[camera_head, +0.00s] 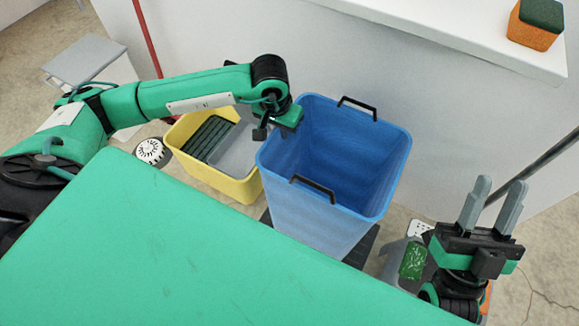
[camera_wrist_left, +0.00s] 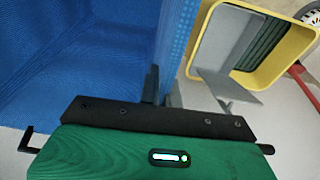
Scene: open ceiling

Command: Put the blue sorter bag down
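The blue sorter bag (camera_head: 335,160) is an open, upright, tall bin with two black handles, in the middle of the head view. Its bottom is hidden behind my green body, so I cannot tell whether it touches the floor. My left gripper (camera_head: 268,128) is at the bag's left rim. In the left wrist view, the left gripper's fingers (camera_wrist_left: 163,90) are close together on either side of the blue bag wall (camera_wrist_left: 176,40), apparently pinching it. My right gripper (camera_head: 493,205) is open and empty, right of the bag, fingers pointing up.
A yellow bin (camera_head: 225,185) holding grey and dark green pieces stands close left of the bag. A dark flat thing (camera_head: 364,248) lies under the bag's right side. A white ledge (camera_head: 460,35) with an orange-green sponge (camera_head: 536,24) runs behind. A grey container (camera_head: 397,262) is near my right gripper.

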